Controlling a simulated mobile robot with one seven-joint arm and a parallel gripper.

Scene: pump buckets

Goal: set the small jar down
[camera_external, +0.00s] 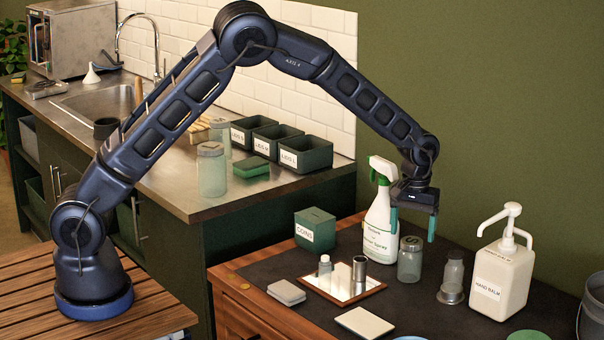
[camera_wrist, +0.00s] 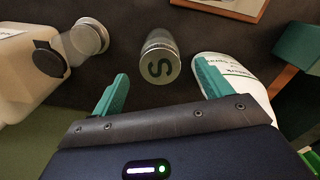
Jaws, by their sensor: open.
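The small jar (camera_external: 410,262) is clear glass with a dark lid and stands upright on the dark mat (camera_external: 340,234) of the wooden cabinet. In the wrist view the small jar (camera_wrist: 159,58) shows its lid, marked S, ahead of the jaws. My gripper (camera_external: 412,232) is open and empty, pointing down, with its two teal fingers just above the jar on either side of its lid. In the wrist view my gripper (camera_wrist: 161,82) has its fingers spread wide, and neither touches the jar.
A spray bottle (camera_external: 378,215) stands close left of the jar. A small glass vessel on a metal base (camera_external: 452,280) and a white hand balm pump bottle (camera_external: 501,280) stand to the right. A wood-framed mirror tray (camera_external: 341,283) lies to the left.

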